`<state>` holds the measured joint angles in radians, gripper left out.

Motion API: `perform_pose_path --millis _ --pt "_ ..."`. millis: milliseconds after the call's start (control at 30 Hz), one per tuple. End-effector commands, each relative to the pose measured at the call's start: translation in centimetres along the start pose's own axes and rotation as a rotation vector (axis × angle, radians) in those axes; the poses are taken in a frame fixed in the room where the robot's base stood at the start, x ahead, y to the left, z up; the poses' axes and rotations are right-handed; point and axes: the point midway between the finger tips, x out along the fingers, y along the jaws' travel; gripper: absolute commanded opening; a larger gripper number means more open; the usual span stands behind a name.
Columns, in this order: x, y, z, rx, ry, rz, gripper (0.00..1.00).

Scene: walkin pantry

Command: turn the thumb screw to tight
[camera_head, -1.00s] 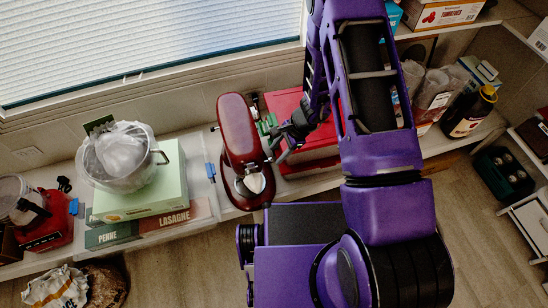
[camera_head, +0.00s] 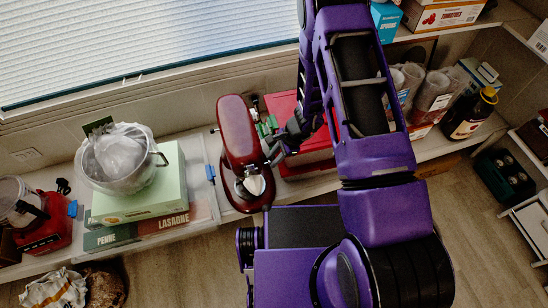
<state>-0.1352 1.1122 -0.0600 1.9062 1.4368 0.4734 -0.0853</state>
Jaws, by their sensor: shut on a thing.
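A dark red stand mixer (camera_head: 236,128) stands on the shelf with its head pointing toward the near edge. A pale beater or bowl part (camera_head: 254,186) shows at its lower end. My gripper (camera_head: 272,153) is at the mixer's right side, its fingers against or very close to the head. It is shut on a small part there, apparently the thumb screw, which the fingers hide. I cannot tell how far the screw is turned.
A red box (camera_head: 306,168) lies right of the mixer, close under my gripper. A steel pot (camera_head: 122,158) stands on a pale green box (camera_head: 160,188) at left. Bottles and jars stand at right. A small blue item (camera_head: 210,173) lies left of the mixer.

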Motion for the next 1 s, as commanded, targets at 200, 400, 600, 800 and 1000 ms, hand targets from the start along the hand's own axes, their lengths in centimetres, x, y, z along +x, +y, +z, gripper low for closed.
perform_pose_path --millis 200,400,600,800,1000 --pt "-0.20 -0.08 0.11 0.001 -0.002 0.008 0.00" --pt "-0.51 -0.45 0.31 0.025 -0.010 0.064 0.00" --pt "-0.27 -0.47 0.13 0.046 -0.008 0.115 0.00" --pt "-0.05 -0.37 -0.03 0.051 -0.007 0.125 0.00" --pt "-0.07 -0.38 -0.04 0.051 -0.006 0.124 0.32"
